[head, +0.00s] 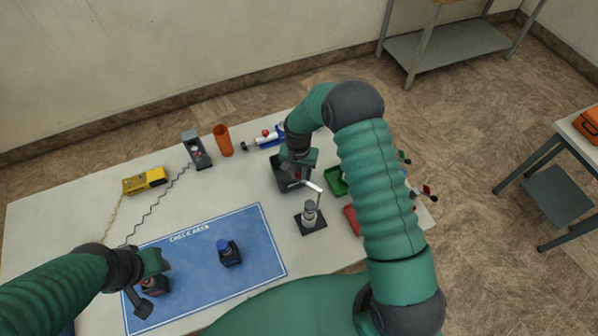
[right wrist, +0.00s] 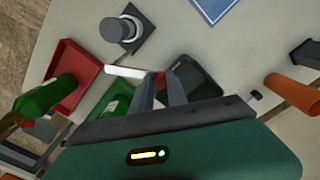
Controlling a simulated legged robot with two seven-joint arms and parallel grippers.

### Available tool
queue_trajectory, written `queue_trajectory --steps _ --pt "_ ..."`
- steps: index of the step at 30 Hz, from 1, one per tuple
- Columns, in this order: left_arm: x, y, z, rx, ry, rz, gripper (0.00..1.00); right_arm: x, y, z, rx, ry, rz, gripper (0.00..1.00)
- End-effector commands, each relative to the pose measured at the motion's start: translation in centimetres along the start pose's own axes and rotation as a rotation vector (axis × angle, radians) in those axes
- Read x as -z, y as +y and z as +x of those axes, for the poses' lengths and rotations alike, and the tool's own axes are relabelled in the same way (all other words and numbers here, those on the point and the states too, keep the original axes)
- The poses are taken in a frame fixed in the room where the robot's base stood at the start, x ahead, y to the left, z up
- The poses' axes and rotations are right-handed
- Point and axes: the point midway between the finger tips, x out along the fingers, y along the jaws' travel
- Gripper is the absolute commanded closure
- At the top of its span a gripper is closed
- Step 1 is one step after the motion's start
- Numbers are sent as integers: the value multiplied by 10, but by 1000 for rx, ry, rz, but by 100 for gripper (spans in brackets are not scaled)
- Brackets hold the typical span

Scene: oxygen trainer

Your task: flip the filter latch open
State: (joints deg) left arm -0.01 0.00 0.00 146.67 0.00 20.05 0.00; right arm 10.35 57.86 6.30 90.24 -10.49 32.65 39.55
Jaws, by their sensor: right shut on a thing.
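My right gripper (head: 300,177) is above the table near a dark bin. I cannot make out which part is the filter latch. My left gripper (head: 150,264) is over the blue mat's left end, its fingers unclear.
The blue check-area mat (head: 187,254) carries a blue-capped dark item (head: 229,253). The dark bin (head: 283,187), green bin (head: 336,181) and red bin (head: 351,219) crowd the right side. An orange cup (head: 223,140) and yellow device (head: 145,180) stand behind the mat.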

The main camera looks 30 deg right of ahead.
Motion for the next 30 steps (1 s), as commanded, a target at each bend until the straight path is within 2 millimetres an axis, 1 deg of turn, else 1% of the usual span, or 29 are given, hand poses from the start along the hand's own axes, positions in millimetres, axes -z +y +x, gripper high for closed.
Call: queue_trajectory --steps 10,24,26,28,30 --pt "0 0 0 0 0 0 64 2 -2 0 11 1 1 100" --pt "0 0 2 0 0 0 64 3 0 1 9 3 9 100" --pt "-2 0 10 0 0 0 64 7 2 4 8 5 54 100" --pt "-5 0 21 0 0 0 64 15 5 6 9 6 154 100" --pt "-7 0 29 0 0 0 64 23 10 6 10 6 266 100"
